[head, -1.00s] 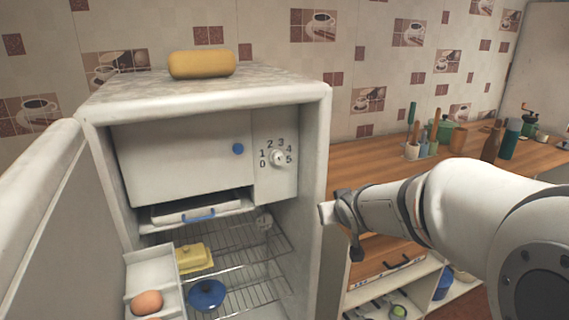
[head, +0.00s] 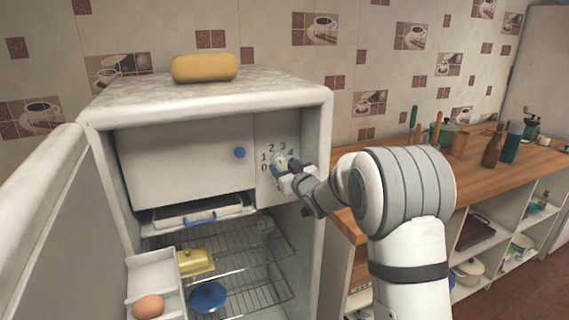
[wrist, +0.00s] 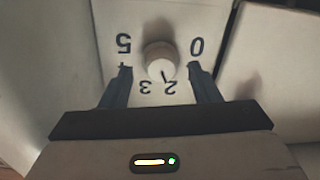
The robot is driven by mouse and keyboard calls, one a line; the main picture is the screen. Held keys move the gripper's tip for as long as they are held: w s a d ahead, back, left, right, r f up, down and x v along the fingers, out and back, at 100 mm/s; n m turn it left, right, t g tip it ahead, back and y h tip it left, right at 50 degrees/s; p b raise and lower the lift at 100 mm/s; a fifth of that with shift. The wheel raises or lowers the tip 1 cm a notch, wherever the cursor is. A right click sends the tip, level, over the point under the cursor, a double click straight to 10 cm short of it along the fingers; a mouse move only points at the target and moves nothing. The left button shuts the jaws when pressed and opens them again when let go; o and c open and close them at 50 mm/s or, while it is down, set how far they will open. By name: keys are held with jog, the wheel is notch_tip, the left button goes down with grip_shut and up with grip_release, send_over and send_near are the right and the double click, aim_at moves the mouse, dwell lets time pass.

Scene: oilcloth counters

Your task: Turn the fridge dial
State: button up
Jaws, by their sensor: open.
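The fridge dial (head: 279,159) is a small round white knob on the panel at the fridge's upper right, ringed by numbers 0 to 5. In the wrist view the dial (wrist: 159,58) sits upside down between my fingers, its dark mark pointing about at the 2. My gripper (head: 285,174) is at the panel in the head view and partly covers the dial and lower numbers. In the wrist view my gripper (wrist: 159,73) is open, one dark finger on each side of the knob, with gaps showing. The white fridge (head: 318,150) stands open.
The freezer flap (head: 185,160) with a blue knob is left of the dial panel. The open fridge door (head: 40,230) is at the left, with an egg (head: 149,306) in its shelf. A yellow loaf-shaped item (head: 204,67) lies on top. A wooden counter (head: 470,175) is at right.

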jog(key=shift+x, duration=0.9)
jog(key=shift+c, duration=0.5)
jog(key=shift+d, duration=0.1)
jog(key=c, duration=0.9)
